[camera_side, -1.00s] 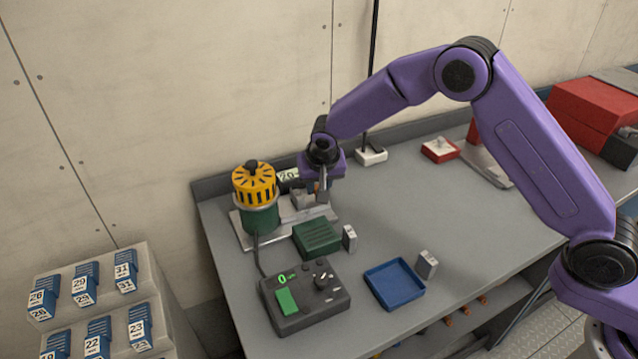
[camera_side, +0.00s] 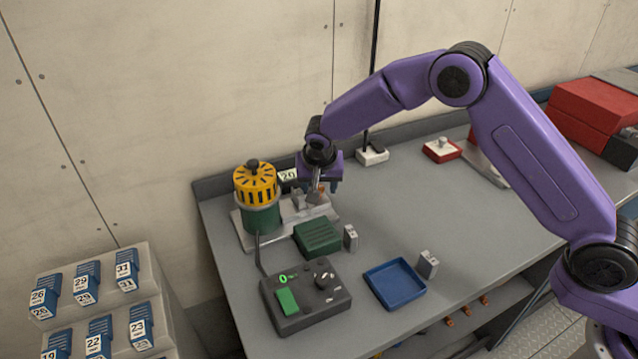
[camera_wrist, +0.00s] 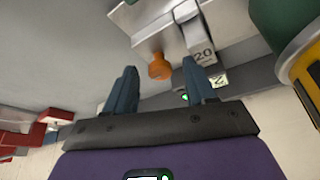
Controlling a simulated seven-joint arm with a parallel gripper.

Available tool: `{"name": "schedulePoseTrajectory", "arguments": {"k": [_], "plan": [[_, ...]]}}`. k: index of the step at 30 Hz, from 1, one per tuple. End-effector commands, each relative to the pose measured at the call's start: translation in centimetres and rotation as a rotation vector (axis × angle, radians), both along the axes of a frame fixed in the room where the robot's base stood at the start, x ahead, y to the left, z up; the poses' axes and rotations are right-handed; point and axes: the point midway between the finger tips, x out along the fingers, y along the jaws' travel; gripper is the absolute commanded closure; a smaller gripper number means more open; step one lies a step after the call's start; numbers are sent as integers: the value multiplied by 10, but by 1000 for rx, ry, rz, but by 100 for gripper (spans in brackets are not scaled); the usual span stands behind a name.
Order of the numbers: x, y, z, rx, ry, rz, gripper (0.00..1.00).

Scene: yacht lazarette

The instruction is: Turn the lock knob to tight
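An orange knob (camera_wrist: 160,67), likely the lock knob, sits on the metal fixture (camera_wrist: 152,22) in the wrist view. It lies about between my fingertips and slightly beyond them; I cannot see contact. In the side view the knob (camera_side: 321,189) is a small orange spot, mostly hidden by my gripper (camera_side: 325,190). My gripper (camera_wrist: 160,68) has its two fingers well apart, with nothing held. I cannot read any tight mark.
A yellow-topped green motor (camera_side: 258,200) stands close left of my gripper. A green block (camera_side: 317,238), a control box (camera_side: 304,298) with a dial and a blue tray (camera_side: 395,284) lie nearer the front.

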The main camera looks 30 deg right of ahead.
Motion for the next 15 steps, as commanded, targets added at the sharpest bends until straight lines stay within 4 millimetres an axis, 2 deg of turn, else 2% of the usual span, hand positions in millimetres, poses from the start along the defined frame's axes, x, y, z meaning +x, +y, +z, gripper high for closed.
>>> {"name": "schedulePoseTrajectory", "arguments": {"k": [8,11,15], "plan": [[1,0,2,1,-3,1,46],[-1,1,9,2,-5,2,46],[-8,4,27,2,-6,2,46]]}}
